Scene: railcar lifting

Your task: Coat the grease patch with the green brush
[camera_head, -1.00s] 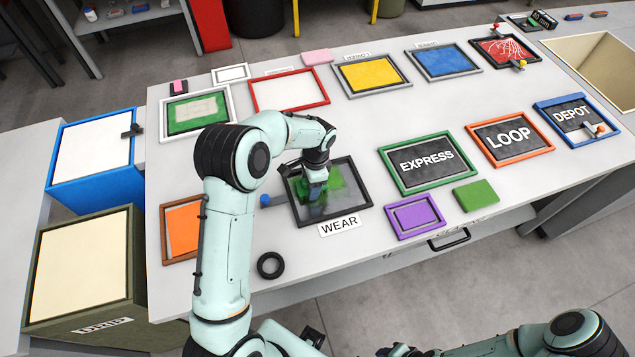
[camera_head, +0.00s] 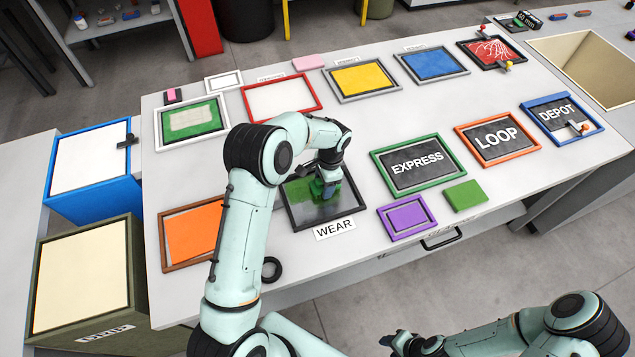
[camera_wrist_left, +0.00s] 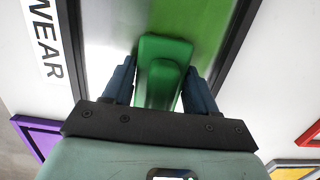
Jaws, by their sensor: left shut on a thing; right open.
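My left gripper (camera_head: 329,184) is shut on the green brush (camera_head: 330,192) and holds it low over the framed panel labelled WEAR (camera_head: 298,193). In the left wrist view the green brush (camera_wrist_left: 164,65) sits between the two blue fingers (camera_wrist_left: 158,90). Beyond it, the panel is bare grey metal on the left and bright green on the right (camera_wrist_left: 203,30). I cannot tell brush contact with the surface, nor make out a separate grease patch outline. My right gripper (camera_head: 402,343) is open and empty at the bottom of the head view.
An orange framed panel (camera_head: 193,233) lies left of WEAR, with a black ring (camera_head: 271,268) in front. Right are the EXPRESS panel (camera_head: 416,164), a purple frame (camera_head: 406,216) and a green block (camera_head: 465,196). A green panel with a pale patch (camera_head: 191,119) lies behind.

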